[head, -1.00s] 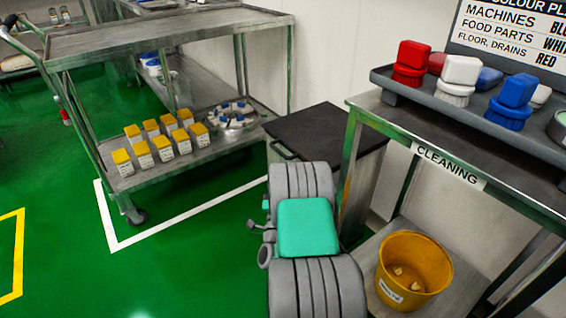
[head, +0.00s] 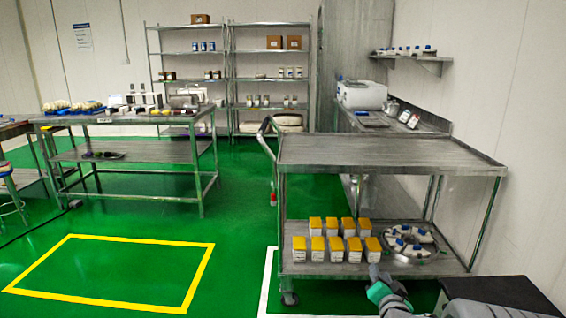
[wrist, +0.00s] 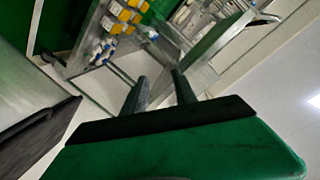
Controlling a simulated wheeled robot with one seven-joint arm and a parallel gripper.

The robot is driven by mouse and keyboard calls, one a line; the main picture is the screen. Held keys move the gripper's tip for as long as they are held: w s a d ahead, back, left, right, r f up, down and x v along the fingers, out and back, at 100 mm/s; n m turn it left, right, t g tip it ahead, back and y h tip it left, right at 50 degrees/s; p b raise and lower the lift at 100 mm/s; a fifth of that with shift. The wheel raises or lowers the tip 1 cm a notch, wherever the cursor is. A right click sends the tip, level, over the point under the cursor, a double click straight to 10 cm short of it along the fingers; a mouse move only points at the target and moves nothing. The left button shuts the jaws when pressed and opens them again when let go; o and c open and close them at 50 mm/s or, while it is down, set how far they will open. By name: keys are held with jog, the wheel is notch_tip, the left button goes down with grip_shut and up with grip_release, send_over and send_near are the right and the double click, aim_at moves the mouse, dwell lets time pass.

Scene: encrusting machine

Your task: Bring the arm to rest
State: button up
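My gripper (wrist: 160,85) shows in the wrist view with its two dark fingers apart and nothing between them. Beyond the fingers is the steel trolley (wrist: 198,80), tilted in this view. In the head view only a small grey and green part of my arm (head: 385,292) shows at the bottom edge, in front of the trolley (head: 385,155).
A black-topped cabinet (head: 500,292) is at the bottom right. Steel worktables (head: 130,152) stand at the left. Green floor (head: 110,225) lies open in between.

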jog(key=s+a+r+n+g+y+p, duration=0.2)
jog(key=s+a+r+n+g+p, duration=0.1)
jog(key=s+a+r+p, duration=0.4)
jog(key=s+a+r+n+g+y+p, duration=0.1)
jog(key=s+a+r+n+g+p, duration=0.2)
jog(key=r+p, duration=0.45)
jog(key=s+a+r+n+g+p, duration=0.1)
jog(key=s+a+r+g+p, duration=0.1)
jog(key=s+r, duration=0.3)
jog(key=s+a+r+n+g+p, duration=0.2)
jog(key=s+r+g+p, duration=0.2)
jog(key=s, duration=0.7)
jog(key=shift+s+a+r+g+p, duration=0.25)
jog(key=shift+r+p, duration=0.2)
jog(key=shift+r, duration=0.35)
